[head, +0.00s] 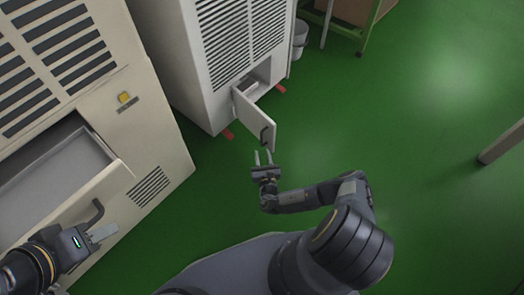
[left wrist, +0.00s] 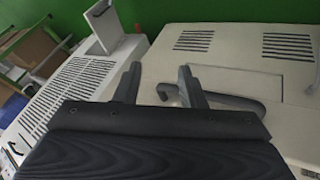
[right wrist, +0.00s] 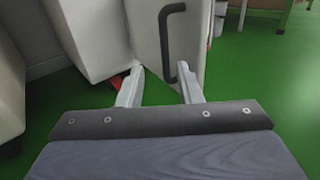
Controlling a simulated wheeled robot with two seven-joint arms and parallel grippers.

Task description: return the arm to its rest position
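My left gripper (head: 103,235) is low at the left in the head view, beside the dark handle (head: 93,212) of a pulled-out drawer (head: 55,180). In the left wrist view, its two fingers (left wrist: 159,85) are apart, with part of the curved handle (left wrist: 235,102) showing between and beyond them; contact cannot be told. My right gripper (head: 264,158) is near the middle of the head view, just in front of a small open cabinet door (head: 252,118). In the right wrist view, its fingers (right wrist: 159,90) are apart and empty, with the door's black handle (right wrist: 167,45) beyond them.
A beige cabinet (head: 125,60) stands at the left and a white vented cabinet (head: 185,50) behind it. A bin (head: 300,38) and a green-framed rack (head: 366,35) are at the back. The green floor (head: 430,130) at the right is largely clear.

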